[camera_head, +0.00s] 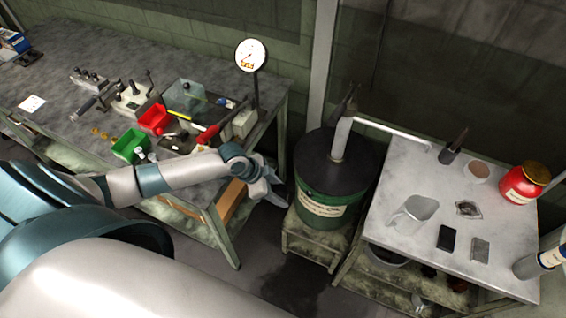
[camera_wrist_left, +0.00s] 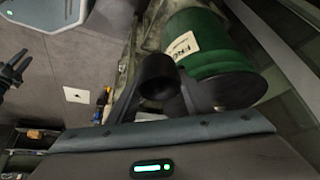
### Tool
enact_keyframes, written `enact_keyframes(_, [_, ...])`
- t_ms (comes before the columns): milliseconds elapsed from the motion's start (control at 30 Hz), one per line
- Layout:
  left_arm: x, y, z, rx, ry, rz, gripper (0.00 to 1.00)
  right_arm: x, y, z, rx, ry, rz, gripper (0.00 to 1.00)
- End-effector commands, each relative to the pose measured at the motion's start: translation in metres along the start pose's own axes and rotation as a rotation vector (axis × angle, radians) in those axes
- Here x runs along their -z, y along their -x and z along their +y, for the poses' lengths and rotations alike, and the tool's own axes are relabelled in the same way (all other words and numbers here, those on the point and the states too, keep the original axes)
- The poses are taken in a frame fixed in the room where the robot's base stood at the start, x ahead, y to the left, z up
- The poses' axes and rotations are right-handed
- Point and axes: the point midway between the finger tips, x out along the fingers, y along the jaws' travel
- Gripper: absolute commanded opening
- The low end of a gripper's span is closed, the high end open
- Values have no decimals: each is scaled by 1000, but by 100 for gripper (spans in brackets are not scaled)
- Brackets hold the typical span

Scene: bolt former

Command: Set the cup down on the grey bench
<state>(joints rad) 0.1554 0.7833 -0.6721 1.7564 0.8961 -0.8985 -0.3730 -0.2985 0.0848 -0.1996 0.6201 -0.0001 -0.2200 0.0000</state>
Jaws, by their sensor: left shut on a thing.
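My left gripper (camera_head: 270,190) is out past the right end of the left-hand bench, to the left of the green drum. In the left wrist view my left gripper (camera_wrist_left: 157,95) is shut on a dark round cup (camera_wrist_left: 157,72), held between its two fingers. I cannot make out the cup in the head view. Two benches look grey: the long dark grey bench (camera_head: 60,65) at left, crowded with tools, and the lighter grey bench (camera_head: 385,225) at right.
The green drum (camera_head: 325,205) with a pump stands on a low stand between the benches; it also shows in the wrist view (camera_wrist_left: 200,45).

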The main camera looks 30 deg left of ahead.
Motion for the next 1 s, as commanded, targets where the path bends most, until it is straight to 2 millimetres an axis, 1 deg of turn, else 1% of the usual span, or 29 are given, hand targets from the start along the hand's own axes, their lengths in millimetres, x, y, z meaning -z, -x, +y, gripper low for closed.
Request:
enact_keyframes(167, [17,-2,0,14,21,6,23,0,-12,-6,5,-2,1,31])
enact_keyframes(267, [35,-1,-1,34,50,7,23,-1,-24,-9,9,-4,2,31])
enact_keyframes(367, [59,3,-2,63,98,10,23,-2,-40,-11,10,-4,2,31])
enact_keyframes(467, [86,11,-2,104,164,12,23,-4,-59,-12,10,-4,1,31])
enact_keyframes(600, [121,32,-4,177,287,14,23,-7,-88,-11,9,-4,1,31])
enact_keyframes(700, [140,52,-4,237,389,16,23,-10,-107,-10,7,-3,0,31])
enact_keyframes(800, [154,72,-5,296,494,15,23,-12,-124,-8,5,-2,0,31])
enact_keyframes(1000, [167,107,-6,391,672,10,23,-14,-147,-6,3,-1,-1,31])
